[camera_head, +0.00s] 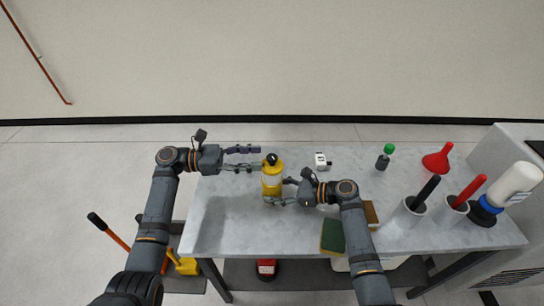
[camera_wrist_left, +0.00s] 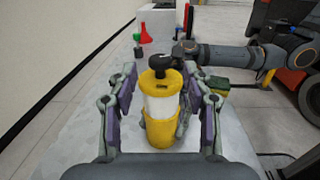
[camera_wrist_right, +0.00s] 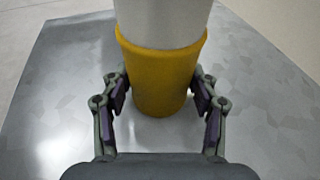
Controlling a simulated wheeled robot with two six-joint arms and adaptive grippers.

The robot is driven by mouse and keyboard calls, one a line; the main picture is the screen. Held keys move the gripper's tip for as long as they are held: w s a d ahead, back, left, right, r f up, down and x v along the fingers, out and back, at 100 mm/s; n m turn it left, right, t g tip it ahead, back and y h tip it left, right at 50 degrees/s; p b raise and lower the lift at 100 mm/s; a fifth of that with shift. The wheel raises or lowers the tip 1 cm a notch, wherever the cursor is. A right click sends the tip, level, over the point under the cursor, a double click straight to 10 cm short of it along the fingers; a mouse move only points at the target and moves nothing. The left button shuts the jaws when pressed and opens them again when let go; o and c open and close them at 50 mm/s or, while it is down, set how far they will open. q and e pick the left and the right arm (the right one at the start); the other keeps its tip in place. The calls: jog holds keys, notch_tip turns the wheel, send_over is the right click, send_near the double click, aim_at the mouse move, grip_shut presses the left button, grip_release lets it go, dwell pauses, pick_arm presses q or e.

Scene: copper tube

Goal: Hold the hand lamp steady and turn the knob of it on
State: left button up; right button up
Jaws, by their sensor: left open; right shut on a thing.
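The hand lamp (camera_head: 272,181) stands upright on the grey table, with a yellow base, a pale middle and a yellow top. Its black knob (camera_head: 271,158) sits on top and also shows in the left wrist view (camera_wrist_left: 160,62). My right gripper (camera_head: 278,191) is shut on the lamp's lower part from the right. In the right wrist view its fingers (camera_wrist_right: 160,95) flank the yellow base (camera_wrist_right: 158,72). My left gripper (camera_head: 258,158) is open, just left of the lamp's top. In the left wrist view its fingers (camera_wrist_left: 158,95) appear on either side of the lamp, apart from the knob.
A small white box (camera_head: 321,161), a green-capped bottle (camera_head: 383,162) and a red funnel (camera_head: 437,162) lie to the right. Cups with handles and a white bottle (camera_head: 515,184) stand farther right. A green sponge (camera_head: 332,237) lies near the front edge. The table's left part is clear.

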aim_at(272, 156)
pick_arm(q)
jog(key=d, duration=0.5)
jog(key=shift+w+d, duration=0.15)
jog(key=shift+d, duration=0.25)
jog(key=shift+c, duration=0.3)
grip_shut()
